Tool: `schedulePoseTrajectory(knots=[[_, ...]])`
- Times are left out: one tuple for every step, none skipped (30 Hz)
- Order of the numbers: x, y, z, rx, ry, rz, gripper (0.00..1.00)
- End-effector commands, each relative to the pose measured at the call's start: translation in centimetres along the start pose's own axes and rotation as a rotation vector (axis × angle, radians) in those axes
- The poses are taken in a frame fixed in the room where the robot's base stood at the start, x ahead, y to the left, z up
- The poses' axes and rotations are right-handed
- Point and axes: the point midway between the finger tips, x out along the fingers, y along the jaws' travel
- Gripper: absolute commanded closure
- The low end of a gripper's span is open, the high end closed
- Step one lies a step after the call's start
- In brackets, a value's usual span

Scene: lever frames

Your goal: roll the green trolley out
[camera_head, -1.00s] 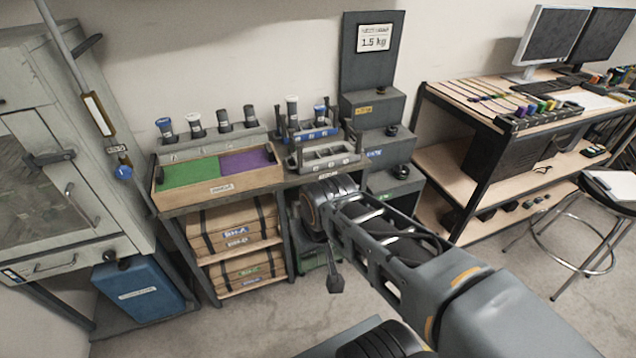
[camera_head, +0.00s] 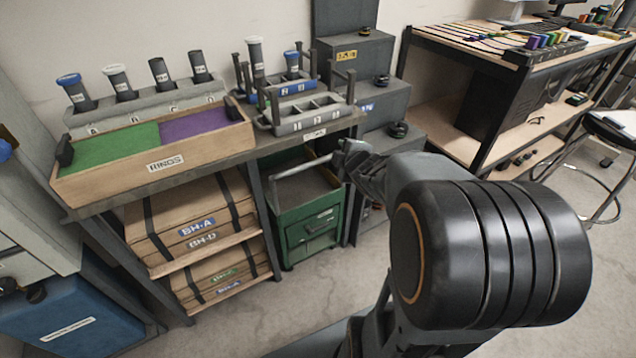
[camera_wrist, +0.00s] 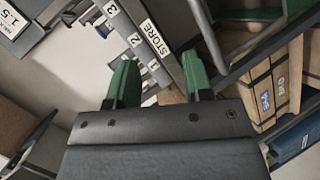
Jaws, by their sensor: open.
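The green trolley (camera_head: 310,228) stands on the floor in the bay under the bench, right of the shelves with wooden cases. Its front has a drawer with a handle, and its open top is dark inside. A pale push bar (camera_head: 302,166) runs across above its top. My gripper (camera_head: 346,158) is near the right end of this bar, just below the bench edge; I cannot tell whether they touch. In the wrist view the two green fingers of my gripper (camera_wrist: 158,82) are apart, with nothing clearly held between them. A dark, green-edged part at the top there looks like the trolley.
A bench post stands on either side of the trolley. Grey stepped blocks (camera_head: 385,105) are to the right, a stool (camera_head: 610,130) farther right. The floor in front is clear.

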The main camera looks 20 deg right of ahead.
Motion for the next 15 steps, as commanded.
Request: schedulePoseTrajectory(knots=[[1.8, -2.8, 1.4, -0.067, 0.04, 0.024, 0.54], [2.4, -3.3, 1.7, -0.108, 0.068, 0.04, 0.54], [2.9, -4.0, 2.0, -0.158, 0.104, 0.059, 0.54], [3.3, -4.5, 2.2, -0.19, 0.128, 0.072, 0.54], [3.6, -5.0, 2.3, -0.221, 0.152, 0.085, 0.54], [3.9, -5.6, 2.5, -0.257, 0.18, 0.099, 0.54], [4.1, -5.9, 2.6, -0.278, 0.198, 0.11, 0.54], [4.3, -6.3, 2.7, -0.299, 0.216, 0.118, 0.54], [4.4, -6.6, 2.8, -0.321, 0.236, 0.13, 0.54], [4.5, -6.8, 2.8, -0.336, 0.249, 0.137, 0.54], [4.6, -7.0, 2.9, -0.347, 0.26, 0.143, 0.54], [4.8, -7.2, 2.9, -0.36, 0.272, 0.149, 0.54], [4.9, -7.3, 2.9, -0.368, 0.28, 0.153, 0.54], [5.1, -7.4, 2.8, -0.374, 0.286, 0.157, 0.54], [5.4, -7.4, 2.7, -0.379, 0.292, 0.16, 0.54]])
